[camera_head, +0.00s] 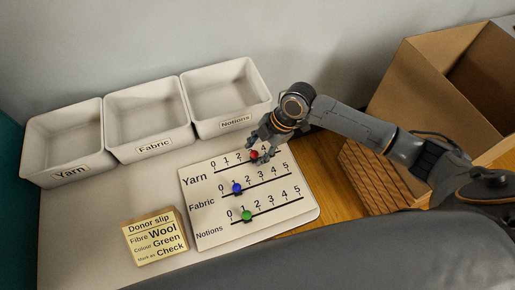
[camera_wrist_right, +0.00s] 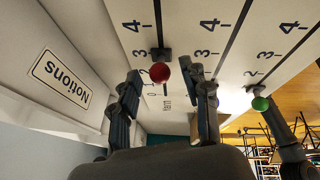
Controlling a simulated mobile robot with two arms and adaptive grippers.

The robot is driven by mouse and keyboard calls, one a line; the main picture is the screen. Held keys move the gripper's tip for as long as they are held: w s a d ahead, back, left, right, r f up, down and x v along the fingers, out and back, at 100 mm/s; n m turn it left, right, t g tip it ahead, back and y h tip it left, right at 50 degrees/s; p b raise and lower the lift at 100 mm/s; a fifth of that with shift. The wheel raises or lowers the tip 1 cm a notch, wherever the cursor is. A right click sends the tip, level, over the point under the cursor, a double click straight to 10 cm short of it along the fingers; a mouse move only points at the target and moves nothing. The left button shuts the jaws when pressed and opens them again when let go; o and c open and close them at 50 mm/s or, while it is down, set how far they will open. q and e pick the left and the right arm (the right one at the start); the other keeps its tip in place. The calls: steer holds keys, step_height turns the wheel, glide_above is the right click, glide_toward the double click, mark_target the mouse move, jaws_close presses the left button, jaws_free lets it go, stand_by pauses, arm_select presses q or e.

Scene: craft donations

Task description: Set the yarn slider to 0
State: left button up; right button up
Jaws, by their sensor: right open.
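The white slider board (camera_head: 300,207) lies on the table with Yarn, Fabric and Notions scales. The red yarn knob (camera_head: 254,154) sits at about 3; in the right wrist view the red knob (camera_wrist_right: 161,72) stands on its dark slide block beside the 3 mark. My right gripper (camera_head: 262,146) is open over the yarn track. In the wrist view its two fingers (camera_wrist_right: 168,88) stand on either side of the red knob, apparently not touching it. The blue fabric knob (camera_head: 237,188) and green notions knob (camera_head: 247,215) are both near 1. My left gripper is not in view.
Yarn (camera_head: 68,176), Fabric (camera_head: 152,146) and Notions (camera_head: 236,123) bins stand behind the board. A donor slip block (camera_head: 154,237) lies left of the board. A cardboard box (camera_head: 420,85) stands at right. The table is bare left of the slip.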

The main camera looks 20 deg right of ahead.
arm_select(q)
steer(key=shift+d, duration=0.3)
arm_select(e)
jaws_close()
steer(key=shift+a, duration=0.35)
arm_select(q)
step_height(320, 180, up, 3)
steer(key=p, duration=0.2)
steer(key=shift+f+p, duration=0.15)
steer(key=shift+p, duration=0.15)
arm_select(e)
steer(key=a, duration=1.1)
steer(key=shift+s+a, duration=0.3)
steer(key=shift+a, duration=0.05)
steer(key=shift+c, duration=1.6)
jaws_free()
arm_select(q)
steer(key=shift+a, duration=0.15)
arm_select(e)
steer(key=o, duration=0.3)
steer(key=shift+w+a, duration=0.1)
steer(key=shift+a, duration=0.05)
